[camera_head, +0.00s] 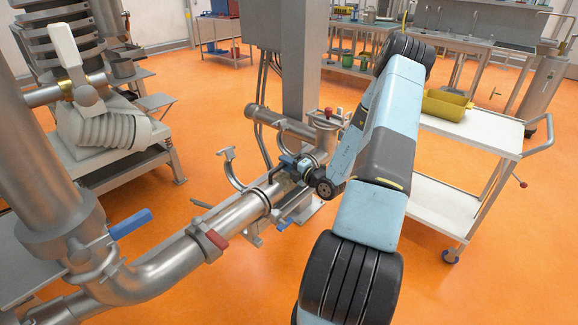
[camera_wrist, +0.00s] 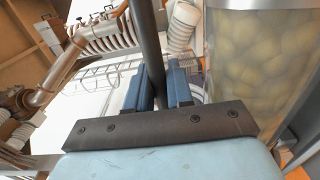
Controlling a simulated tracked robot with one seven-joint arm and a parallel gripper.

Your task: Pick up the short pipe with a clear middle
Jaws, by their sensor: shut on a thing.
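The short pipe with a clear middle (camera_head: 284,187) sits in the pipe line, partly hidden behind my arm. Its clear wall (camera_wrist: 262,70), with yellowish shapes showing through it, fills the right of the wrist view. My gripper (camera_head: 286,163) is beside the pipe at its upper side. In the wrist view, my gripper's blue fingers (camera_wrist: 158,86) are shut on a dark bar (camera_wrist: 146,38), which looks like the pipe's handle. Where the bar joins the pipe is hidden.
A long steel pipe (camera_head: 170,262) with a red-handled clamp (camera_head: 214,240) runs to the lower left. An open clamp ring (camera_head: 229,166) stands beside the line. A white cart (camera_head: 480,127) with a yellow bin (camera_head: 447,105) stands right.

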